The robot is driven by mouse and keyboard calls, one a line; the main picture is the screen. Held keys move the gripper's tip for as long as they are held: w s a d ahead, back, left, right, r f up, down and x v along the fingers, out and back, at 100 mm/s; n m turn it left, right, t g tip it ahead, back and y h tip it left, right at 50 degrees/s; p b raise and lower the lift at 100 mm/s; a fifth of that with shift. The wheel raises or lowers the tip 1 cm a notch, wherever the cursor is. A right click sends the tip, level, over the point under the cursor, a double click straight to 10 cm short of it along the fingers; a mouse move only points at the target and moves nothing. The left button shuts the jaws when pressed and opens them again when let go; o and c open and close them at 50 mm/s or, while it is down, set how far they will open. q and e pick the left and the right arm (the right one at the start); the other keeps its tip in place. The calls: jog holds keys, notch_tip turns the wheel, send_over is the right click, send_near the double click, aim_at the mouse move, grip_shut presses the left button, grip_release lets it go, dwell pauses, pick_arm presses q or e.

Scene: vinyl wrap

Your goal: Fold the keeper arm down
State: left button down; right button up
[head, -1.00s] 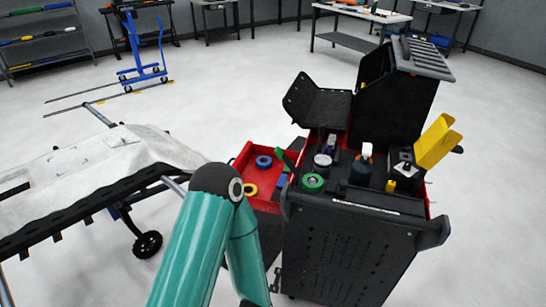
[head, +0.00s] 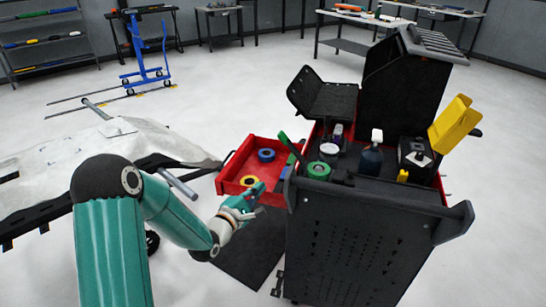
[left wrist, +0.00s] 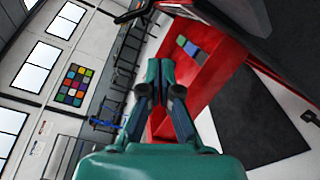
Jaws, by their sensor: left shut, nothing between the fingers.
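A thin green bar (head: 291,147) stands tilted at the left edge of the black tool cart (head: 365,240), above the open red drawer (head: 228,186). It may be the keeper arm; I cannot tell for sure. My left gripper (head: 256,192) is in front of the drawer's near side, below and left of the green bar. In the left wrist view, its two teal fingers (left wrist: 160,70) are together and empty, with the red drawer (left wrist: 218,75) beyond. The green bar is not clear in that view. My right gripper is not in view.
The drawer holds a blue roll (head: 266,155) and a yellow roll (head: 249,181). A green roll (head: 318,170) and bottles stand on the cart top. A yellow piece (head: 455,123) rises at right. A covered table (head: 60,165) stands left. A dark mat (head: 247,250) lies on the floor.

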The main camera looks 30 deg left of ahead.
aim_at(291, 148)
pick_arm(q)
jog(key=a+r+n+t, duration=0.2)
jog(key=a+r, duration=0.1)
jog(key=r, duration=0.2)
jog(key=shift+s+a+n+y+b, duration=0.15)
jog(key=shift+s+n+y+b, duration=0.15)
jog(key=shift+s+n, duration=0.1)
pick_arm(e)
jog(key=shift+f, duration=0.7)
pick_arm(q)
jog(key=shift+w, duration=0.1)
jog(key=w+d+r+p, duration=0.2)
jog(key=w+r, duration=0.2)
jog(key=w, duration=0.6)
jog(key=shift+w+p, duration=0.25)
jog(key=shift+p, duration=0.1)
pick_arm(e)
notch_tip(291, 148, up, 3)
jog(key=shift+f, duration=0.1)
pick_arm(q)
jog(key=shift+r, duration=0.1)
jog(key=shift+d+r+m, duration=0.1)
jog(key=shift+r+m, duration=0.05)
jog(key=shift+m, duration=0.15)
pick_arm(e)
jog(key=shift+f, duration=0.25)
